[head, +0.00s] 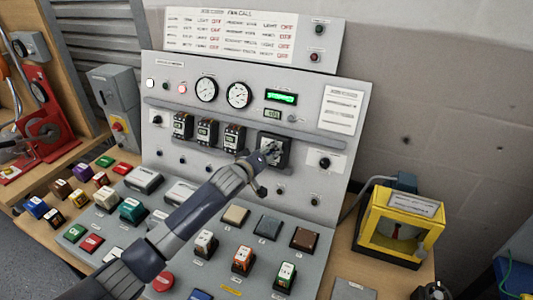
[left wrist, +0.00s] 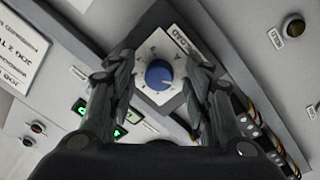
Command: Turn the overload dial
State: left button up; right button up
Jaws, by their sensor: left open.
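The overload dial has a blue knob (left wrist: 159,75) on a white scale face, set in a dark square housing. In the head view, this dark housing (head: 284,153) is on the upright grey panel, right of the small relay modules, partly covered by my gripper. My left gripper (head: 262,160) is directly in front of it. In the left wrist view, the left gripper's fingers (left wrist: 158,84) are spread on either side of the knob, open, with the knob showing between them. I cannot tell whether they touch it. My right gripper is not in view.
Several relay modules (head: 207,132) with wires are left of the dial. A dark knob (head: 324,162) is to its right. Gauges (head: 238,95) and a green display (head: 282,97) are above. A sloped console with several colored blocks lies below; a yellow-framed device (head: 400,222) stands right.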

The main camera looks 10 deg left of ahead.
pick_arm(q)
jog(key=shift+r, duration=0.1)
jog(key=shift+c, duration=1.4)
jog(key=c, duration=0.8)
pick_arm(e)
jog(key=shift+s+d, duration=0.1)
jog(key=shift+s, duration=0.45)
pick_arm(q)
jog(key=shift+m, duration=0.3)
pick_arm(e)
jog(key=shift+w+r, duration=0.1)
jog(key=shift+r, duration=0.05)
pick_arm(q)
jog(key=m+p, duration=0.2)
jog(key=m, duration=0.5)
jog(key=m+p, duration=0.3)
jog(key=m, duration=0.5)
jog(key=shift+a+r+g, duration=0.15)
jog(key=shift+a+g, duration=0.05)
jog(key=shift+g, duration=0.2)
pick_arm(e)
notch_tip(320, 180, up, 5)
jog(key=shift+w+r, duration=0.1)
pick_arm(q)
jog(key=shift+m, duration=0.3)
